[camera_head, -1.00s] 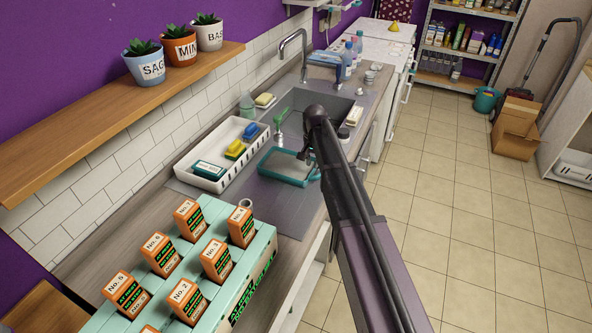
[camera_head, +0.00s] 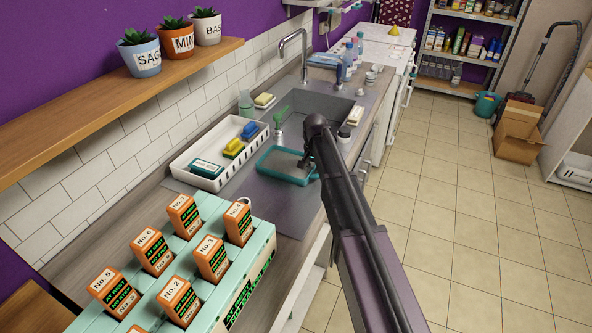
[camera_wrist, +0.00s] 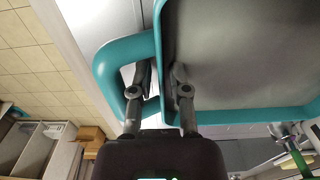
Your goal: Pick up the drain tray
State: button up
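The drain tray (camera_head: 263,168), a shallow grey tray with a teal rim, is at the counter beside the sink, in front of the white basket. My gripper (camera_head: 305,163) is at its right end. In the wrist view the tray (camera_wrist: 245,50) fills the upper right, with a teal loop handle (camera_wrist: 103,70) at its left. My gripper (camera_wrist: 161,78) has one finger inside the loop and the other on the tray's inner side. The fingers are close together with the teal rim between them, and appear shut on it. I cannot tell whether the tray touches the counter.
A white basket (camera_head: 208,183) with sponges stands behind the tray. The sink (camera_head: 325,108) lies beyond it. A teal rack of numbered orange boxes (camera_head: 210,258) is in the foreground. A plant shelf (camera_head: 120,95) hangs over the counter.

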dwell(0.4)
grip_shut()
jog(key=shift+r+p, duration=0.4)
jog(key=shift+r+p, duration=1.4)
jog(key=shift+s+d+r+p, duration=0.2)
jog(key=shift+s+r+p, duration=0.05)
jog(key=shift+s, duration=2.35)
jog(key=shift+s+d+r+p, duration=0.2)
jog(key=shift+s+d, duration=0.05)
jog(key=shift+s, duration=2.35)
jog(key=shift+s+d+r+p, duration=0.2)
jog(key=shift+s+r+p, duration=0.05)
jog(key=shift+s, duration=2.35)
jog(key=shift+s, duration=0.15)
